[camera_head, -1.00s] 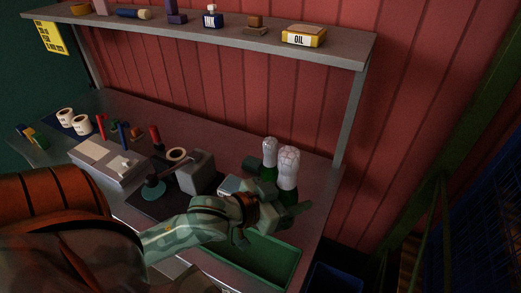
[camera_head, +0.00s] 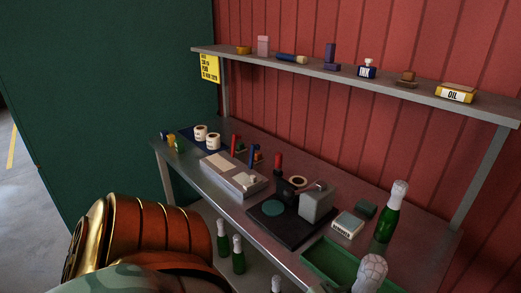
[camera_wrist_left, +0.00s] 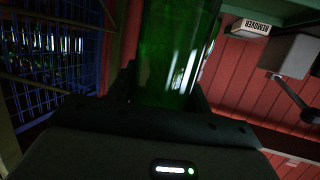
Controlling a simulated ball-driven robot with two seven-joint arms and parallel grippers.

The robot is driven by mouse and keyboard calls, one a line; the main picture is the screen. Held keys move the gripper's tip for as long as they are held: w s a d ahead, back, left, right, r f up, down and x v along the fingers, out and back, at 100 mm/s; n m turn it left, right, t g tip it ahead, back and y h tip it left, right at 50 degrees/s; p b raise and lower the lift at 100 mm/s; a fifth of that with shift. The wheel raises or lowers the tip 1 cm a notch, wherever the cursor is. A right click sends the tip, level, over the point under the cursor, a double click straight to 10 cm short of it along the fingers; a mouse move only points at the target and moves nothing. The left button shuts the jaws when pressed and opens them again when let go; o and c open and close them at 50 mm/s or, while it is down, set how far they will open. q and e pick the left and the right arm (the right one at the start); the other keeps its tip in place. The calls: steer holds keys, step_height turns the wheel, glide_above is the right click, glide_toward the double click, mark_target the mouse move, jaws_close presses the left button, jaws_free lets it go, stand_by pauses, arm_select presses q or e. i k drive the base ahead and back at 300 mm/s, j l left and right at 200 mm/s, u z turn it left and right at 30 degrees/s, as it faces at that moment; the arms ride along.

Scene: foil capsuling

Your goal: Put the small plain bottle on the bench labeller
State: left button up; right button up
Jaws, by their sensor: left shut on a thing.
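My left gripper (camera_wrist_left: 165,98) is shut on a green glass bottle (camera_wrist_left: 175,45) in the left wrist view. No label shows on the visible part of its body, and its ends are out of that view. In the head view, a white-foiled bottle top (camera_head: 372,272) at the bottom edge appears to belong to it; the gripper itself is outside that view. What looks like the bench labeller, a dark base (camera_head: 262,232) with a round teal pad and a grey block (camera_head: 317,203), stands on the bench with its pad empty. My right gripper is not in view.
Another green bottle (camera_head: 386,224) with a foil top stands upright at the bench's right. A remover box (camera_head: 348,226) and green tray (camera_head: 325,258) lie near the labeller. A grey box (camera_head: 232,178) and label rolls (camera_head: 200,132) are further left. Green bottles (camera_head: 238,254) stand below the bench.

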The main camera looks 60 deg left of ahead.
mark_target(274, 207)
steer(key=k+j+z, duration=0.1)
steer(key=z, duration=1.55)
steer(key=k+j+z, duration=0.1)
steer(key=k+j, duration=1.1)
steer(key=k+j+z, duration=0.1)
steer(key=k+j, duration=1.1)
steer(key=k, duration=0.1)
